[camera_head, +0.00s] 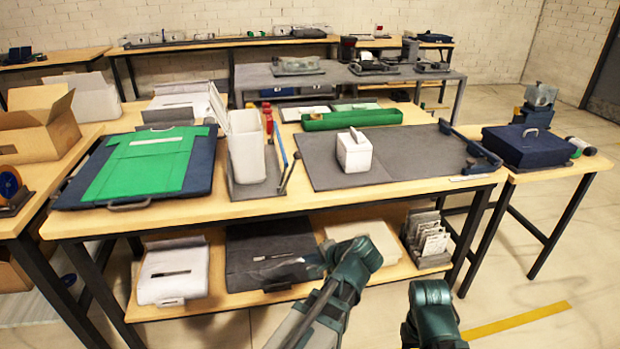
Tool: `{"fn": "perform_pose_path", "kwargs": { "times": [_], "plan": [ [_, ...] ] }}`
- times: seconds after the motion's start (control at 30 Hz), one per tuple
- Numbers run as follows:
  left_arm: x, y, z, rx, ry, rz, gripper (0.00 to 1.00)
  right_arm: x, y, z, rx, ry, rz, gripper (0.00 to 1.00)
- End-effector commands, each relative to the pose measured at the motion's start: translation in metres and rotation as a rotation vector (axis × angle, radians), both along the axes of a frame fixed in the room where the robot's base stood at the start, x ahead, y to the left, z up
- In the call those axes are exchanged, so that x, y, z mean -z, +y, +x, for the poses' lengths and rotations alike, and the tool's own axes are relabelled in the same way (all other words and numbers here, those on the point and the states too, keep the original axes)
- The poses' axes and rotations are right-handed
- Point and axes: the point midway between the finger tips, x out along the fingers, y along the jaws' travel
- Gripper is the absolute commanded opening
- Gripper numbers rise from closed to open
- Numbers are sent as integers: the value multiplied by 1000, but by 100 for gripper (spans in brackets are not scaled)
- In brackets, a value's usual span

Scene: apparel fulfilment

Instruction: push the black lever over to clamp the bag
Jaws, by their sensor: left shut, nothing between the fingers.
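A thin black lever (289,173) with a small knob at its upper end stands tilted on a grey base plate (240,195) on the main table. Just left of it, a white upright bag-like container (246,148) stands on the same plate, with a raised flap at its upper left. I cannot tell whether the lever touches it. My left gripper (318,264) is shut and empty, low in front of the table's front edge, well below and apart from the lever. Only a teal part of my right arm shows at the bottom; its fingers are not visible.
A green shirt (144,163) lies on a dark board (70,196) at left. A red-and-blue tool (278,145) lies close to the lever. A white box (354,152) stands on a grey mat (410,160) at right. The table's front edge (270,209) lies between my gripper and the lever.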

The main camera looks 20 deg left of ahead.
Motion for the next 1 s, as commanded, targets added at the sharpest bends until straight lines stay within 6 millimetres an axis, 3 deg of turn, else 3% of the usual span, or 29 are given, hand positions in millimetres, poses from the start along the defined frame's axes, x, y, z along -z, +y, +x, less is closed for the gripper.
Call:
{"fn": "perform_pose_path", "kwargs": {
  "times": [0.2, 0.4, 0.5, 0.7, 1.0],
  "plan": [
    [-71, -3, 38, 172, -37, 408, 0, 1, 0, 0, 0, 0, 0, 50],
    [-131, -27, 61, 287, -58, 720, 0, 1, 0, 0, 0, 0, 0, 50],
    [-151, -40, 67, 321, -64, 831, 0, 1, 0, 0, 0, 0, 0, 50],
    [-173, -54, 72, 355, -69, 947, 0, 1, 0, 0, 0, 0, 0, 50],
    [-176, -56, 72, 358, -70, 964, 0, 1, 0, 0, 0, 0, 0, 50]
  ]
}}
